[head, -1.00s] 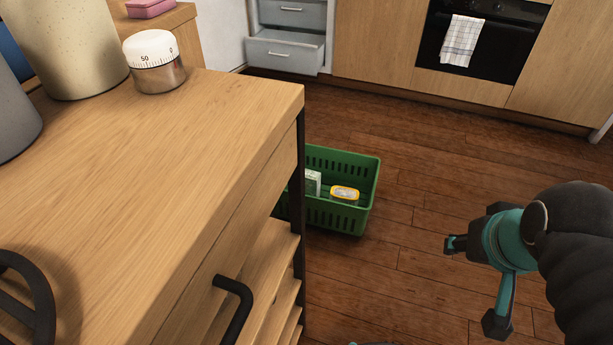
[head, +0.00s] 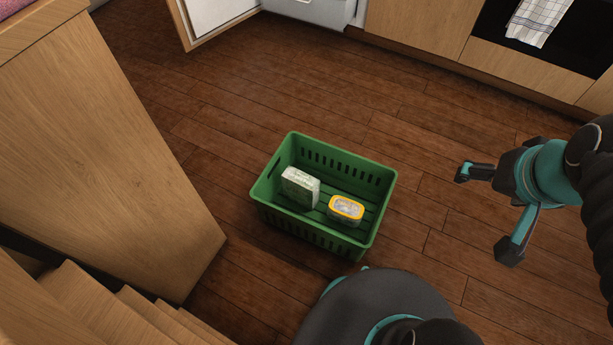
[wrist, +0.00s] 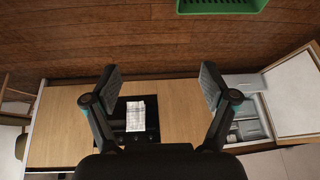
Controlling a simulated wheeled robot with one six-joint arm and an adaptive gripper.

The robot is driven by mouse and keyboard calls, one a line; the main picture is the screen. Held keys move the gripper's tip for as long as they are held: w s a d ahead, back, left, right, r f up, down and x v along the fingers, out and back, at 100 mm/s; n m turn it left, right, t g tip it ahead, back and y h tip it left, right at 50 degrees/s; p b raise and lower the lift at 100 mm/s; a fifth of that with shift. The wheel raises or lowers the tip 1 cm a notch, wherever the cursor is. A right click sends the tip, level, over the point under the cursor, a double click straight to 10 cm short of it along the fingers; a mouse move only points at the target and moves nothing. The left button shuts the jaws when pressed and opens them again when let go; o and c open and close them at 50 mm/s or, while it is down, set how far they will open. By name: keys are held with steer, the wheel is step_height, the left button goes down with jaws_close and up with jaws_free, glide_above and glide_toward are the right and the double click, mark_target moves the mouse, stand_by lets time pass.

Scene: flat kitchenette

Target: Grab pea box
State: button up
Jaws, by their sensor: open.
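A green basket (head: 377,205) stands on the wooden floor in the middle of the head view. A pale white-green box (head: 300,187) stands in its left part; its print is too small to read, so I cannot tell if it is the pea box. A yellow-rimmed tub (head: 346,209) sits to its right in the basket. My gripper (head: 486,212) is open and empty, to the right of the basket and apart from it. In the wrist view my gripper (wrist: 160,82) shows spread fingers, with the edge of the basket (wrist: 215,6) at the top.
A wooden counter side (head: 110,150) and steps or shelves (head: 100,300) lie to the left. A fridge with an open door (head: 215,20) and an oven with a towel (head: 538,18) are at the back. Bare floor (head: 430,135) surrounds the basket.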

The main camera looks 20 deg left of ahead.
steer(key=w+a+f+m+g+y+b, duration=0.1)
steer(key=w+a+f+m+g+y, duration=0.45)
steer(key=a+f, duration=0.65)
steer(key=m+t+y+b, duration=0.2)
steer(key=m+y, duration=0.4)
steer(key=m, duration=0.7)
glide_above(304, 179)
steer(key=d, duration=1)
step_height(304, 179, down, 32)
steer(key=shift+g, duration=0.25)
steer(key=x, duration=0.8)
steer(key=shift+s, duration=0.25)
steer(key=shift+s+f+x, duration=0.15)
steer(key=shift+x, duration=1.15)
steer(key=shift+s+f+x, duration=0.1)
steer(key=shift+s+x, duration=0.05)
steer(key=shift+x, duration=1.2)
steer(key=shift+d, duration=0.2)
jaws_close()
